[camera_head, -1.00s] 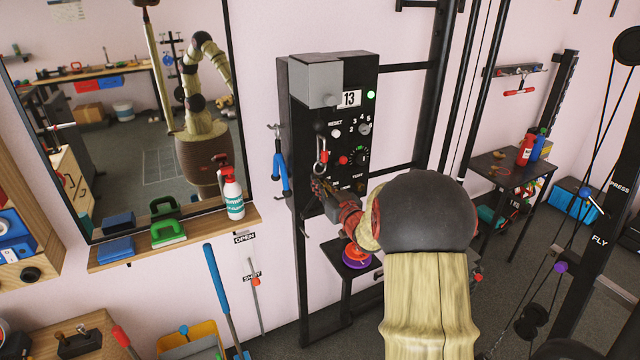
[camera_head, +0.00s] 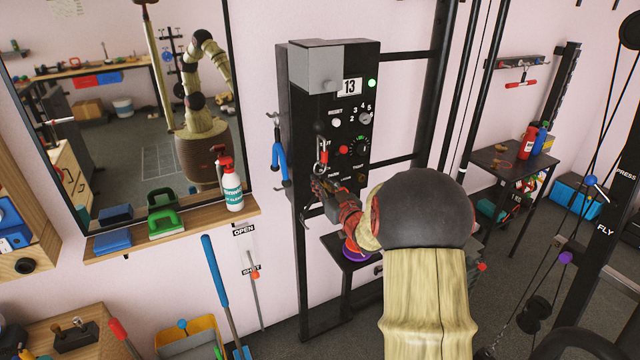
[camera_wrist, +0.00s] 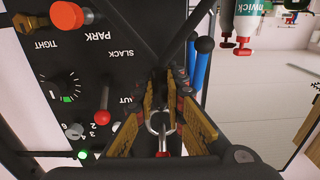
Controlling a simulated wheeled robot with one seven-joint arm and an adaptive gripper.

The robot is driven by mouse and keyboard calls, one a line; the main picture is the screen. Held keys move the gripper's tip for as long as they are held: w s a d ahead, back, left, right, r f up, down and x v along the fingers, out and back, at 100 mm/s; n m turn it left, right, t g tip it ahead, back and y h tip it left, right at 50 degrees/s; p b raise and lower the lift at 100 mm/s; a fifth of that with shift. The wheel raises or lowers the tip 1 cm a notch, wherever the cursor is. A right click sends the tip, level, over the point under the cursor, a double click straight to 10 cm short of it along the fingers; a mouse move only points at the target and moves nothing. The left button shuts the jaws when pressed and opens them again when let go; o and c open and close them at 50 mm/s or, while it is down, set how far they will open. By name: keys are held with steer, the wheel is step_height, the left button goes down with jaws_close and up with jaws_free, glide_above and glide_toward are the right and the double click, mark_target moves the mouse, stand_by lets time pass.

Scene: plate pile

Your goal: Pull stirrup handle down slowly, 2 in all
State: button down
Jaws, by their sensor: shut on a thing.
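A black machine box (camera_head: 300,110) with a grey upper block stands on a black post. Its display reads 13, and a green light is on. A silver-and-red clip (camera_head: 322,152) hangs at its front; its metal ring also shows in the wrist view (camera_wrist: 160,124). My gripper (camera_head: 325,187) is just below the clip, in front of the panel. In the wrist view my gripper (camera_wrist: 162,108) is shut around the piece at the ring, with gold pads on both sides. I take this as the stirrup handle; it is mostly hidden by the fingers and arm.
A blue-gripped handle (camera_head: 278,160) hangs on a hook left of the box. A red knob (camera_wrist: 102,117) and dial lie close beside my fingers. A wooden shelf (camera_head: 190,238) with a spray bottle (camera_head: 231,187) is at left. A small black table (camera_head: 345,252) stands below.

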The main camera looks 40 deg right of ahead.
steer(key=shift+f, duration=0.25)
steer(key=shift+f+b, duration=0.9)
steer(key=shift+f, duration=0.2)
steer(key=shift+f+b, duration=0.95)
steer(key=shift+f, duration=0.25)
steer(key=shift+f+b, duration=0.5)
steer(key=shift+f, duration=0.1)
steer(key=shift+r+p, duration=0.8)
steer(key=shift+r, duration=0.5)
